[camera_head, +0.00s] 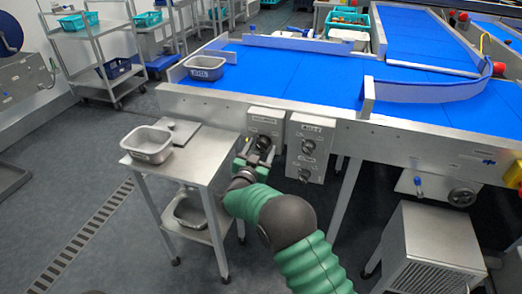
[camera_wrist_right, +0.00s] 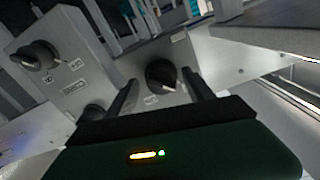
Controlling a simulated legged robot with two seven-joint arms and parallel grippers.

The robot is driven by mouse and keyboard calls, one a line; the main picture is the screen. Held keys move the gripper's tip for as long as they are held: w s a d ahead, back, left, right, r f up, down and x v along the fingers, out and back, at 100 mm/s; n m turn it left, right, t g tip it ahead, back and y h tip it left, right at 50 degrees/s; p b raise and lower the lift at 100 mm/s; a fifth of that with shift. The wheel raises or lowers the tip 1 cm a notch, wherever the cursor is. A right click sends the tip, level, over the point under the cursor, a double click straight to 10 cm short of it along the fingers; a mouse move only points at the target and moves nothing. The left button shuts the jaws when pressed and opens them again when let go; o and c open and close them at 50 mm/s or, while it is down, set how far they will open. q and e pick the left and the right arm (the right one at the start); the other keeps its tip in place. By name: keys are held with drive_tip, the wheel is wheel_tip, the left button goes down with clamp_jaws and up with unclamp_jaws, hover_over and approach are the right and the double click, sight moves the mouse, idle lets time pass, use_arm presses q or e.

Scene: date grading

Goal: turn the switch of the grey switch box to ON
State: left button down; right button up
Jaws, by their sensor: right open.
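Two grey switch boxes hang side by side on the front of the conveyor: the left one (camera_head: 265,117) and the right one (camera_head: 311,132). My right gripper (camera_head: 258,153) is in front of the left box. In the right wrist view its fingers are open, one on each side of a black rotary knob (camera_wrist_right: 161,75). I cannot tell whether they touch it. The other box (camera_wrist_right: 75,70) also shows there, with a black knob (camera_wrist_right: 38,55); a further dark knob is partly hidden by my finger. My left gripper is out of view.
A steel side table (camera_head: 196,160) with a metal pan (camera_head: 147,144) stands left of my right arm. The blue conveyor (camera_head: 290,75) carries another grey pan (camera_head: 205,67). A vented steel cabinet (camera_head: 427,250) is at the lower right. Open floor lies at the left.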

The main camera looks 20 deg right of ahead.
drive_tip(key=shift+a, duration=0.25)
drive_tip(key=shift+c, duration=0.4)
drive_tip(key=shift+a+r, duration=0.1)
drive_tip(key=shift+c, duration=1.1)
drive_tip(key=shift+s+d, duration=0.1)
drive_tip(key=shift+d, duration=0.15)
drive_tip(key=c, duration=1)
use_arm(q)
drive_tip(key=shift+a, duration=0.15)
use_arm(e)
clamp_jaws()
